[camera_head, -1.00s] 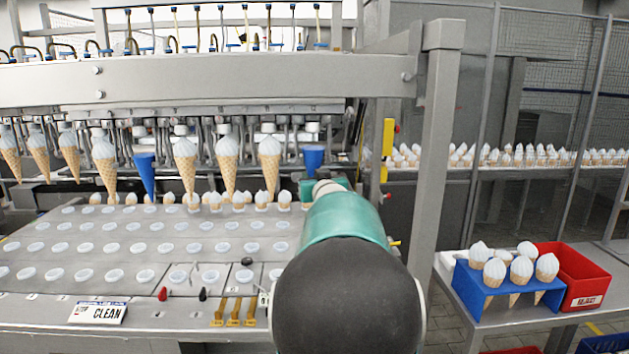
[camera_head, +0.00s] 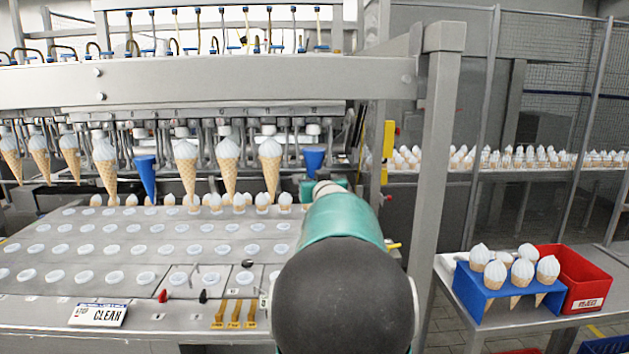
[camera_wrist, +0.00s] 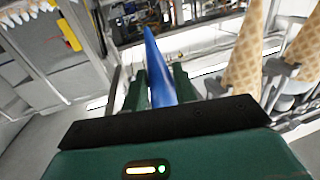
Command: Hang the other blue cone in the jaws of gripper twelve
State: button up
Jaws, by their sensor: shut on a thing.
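A blue cone (camera_head: 314,158) shows above my arm at the right end of the row of jaws. My gripper (camera_wrist: 160,88) is shut on this blue cone (camera_wrist: 158,70), with a green finger on each side of it in the wrist view. Another blue cone (camera_head: 146,176) hangs in the row of machine jaws further left, among ice cream cones. The jaws (camera_head: 312,130) above the held cone are close over its top; I cannot tell whether they touch it. My arm hides the cone's lower part in the head view.
Ice cream cones (camera_head: 270,165) hang to the left of the held cone. A steel plate with cups (camera_head: 120,228) lies below. An upright steel post (camera_head: 436,180) stands right of my arm. A blue rack (camera_head: 488,292) with cones and a red bin (camera_head: 585,280) stand at right.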

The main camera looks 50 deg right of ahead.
jog(key=shift+f, duration=0.55)
dwell(0.9)
jog(key=o, duration=1.2)
jog(key=shift+o, duration=0.2)
jog(key=w+a+v, duration=0.1)
jog(key=v, duration=0.7)
jog(key=shift+s+a, duration=0.3)
jog(key=shift+a, duration=0.15)
jog(key=shift+a, duration=0.1)
dwell(0.6)
